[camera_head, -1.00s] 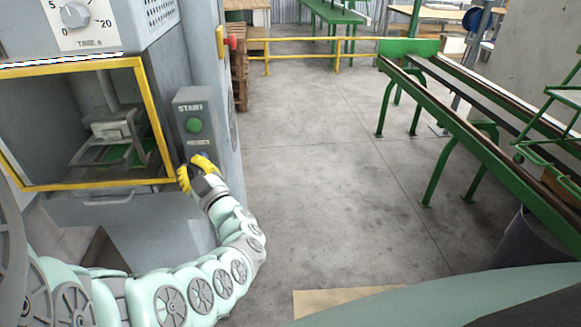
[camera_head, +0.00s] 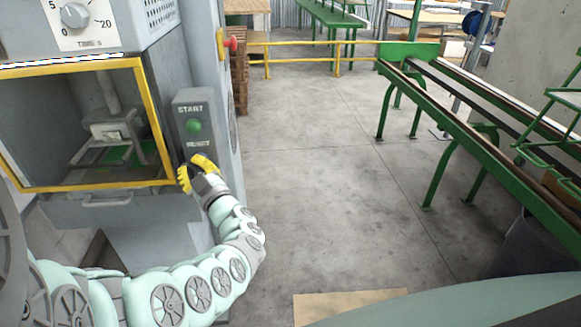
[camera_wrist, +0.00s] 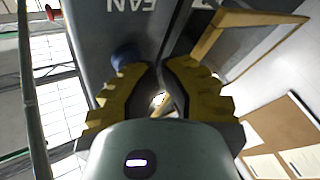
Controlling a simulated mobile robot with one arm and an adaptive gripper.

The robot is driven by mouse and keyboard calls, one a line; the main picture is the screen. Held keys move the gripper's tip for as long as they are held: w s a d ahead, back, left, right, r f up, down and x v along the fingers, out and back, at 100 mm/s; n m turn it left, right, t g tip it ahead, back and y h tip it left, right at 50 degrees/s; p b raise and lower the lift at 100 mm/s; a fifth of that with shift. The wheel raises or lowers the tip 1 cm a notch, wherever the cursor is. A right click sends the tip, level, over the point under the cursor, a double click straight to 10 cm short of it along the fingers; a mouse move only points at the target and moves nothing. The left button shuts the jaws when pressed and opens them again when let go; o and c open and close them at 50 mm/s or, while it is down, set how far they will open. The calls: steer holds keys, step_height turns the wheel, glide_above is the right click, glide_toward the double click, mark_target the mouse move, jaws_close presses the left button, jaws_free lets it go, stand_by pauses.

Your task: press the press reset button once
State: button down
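The grey control box (camera_head: 190,104) on the press front carries a green START button (camera_head: 194,126) with a RESET label (camera_head: 198,145) below it. My yellow-fingered gripper (camera_head: 192,168) is just below that label; the reset button is hidden behind the fingers in the head view. In the wrist view a blue round button (camera_wrist: 126,56) shows close beyond the tip of the left finger; I cannot tell whether they touch. My gripper also shows there (camera_wrist: 158,66), its fingertips apart with nothing held between them.
The press chamber (camera_head: 100,187) has a yellow frame, left of the control box. A red stop button (camera_head: 231,43) sits on a yellow housing above. A green conveyor frame (camera_head: 470,130) stands at right. The concrete floor (camera_head: 320,170) between is clear.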

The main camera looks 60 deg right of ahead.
steer(key=shift+s+a, duration=0.1)
steer(key=shift+s+a+p, duration=0.5)
steer(key=shift+a+p, duration=0.05)
steer(key=shift+p, duration=0.1)
steer(key=shift+r, duration=0.1)
steer(key=s+a+p, duration=0.2)
steer(key=s+a, duration=0.1)
steer(key=shift+s+a+p, duration=0.15)
steer(key=shift+a+p, duration=0.15)
steer(key=shift+a, duration=0.1)
stand_by(0.7)
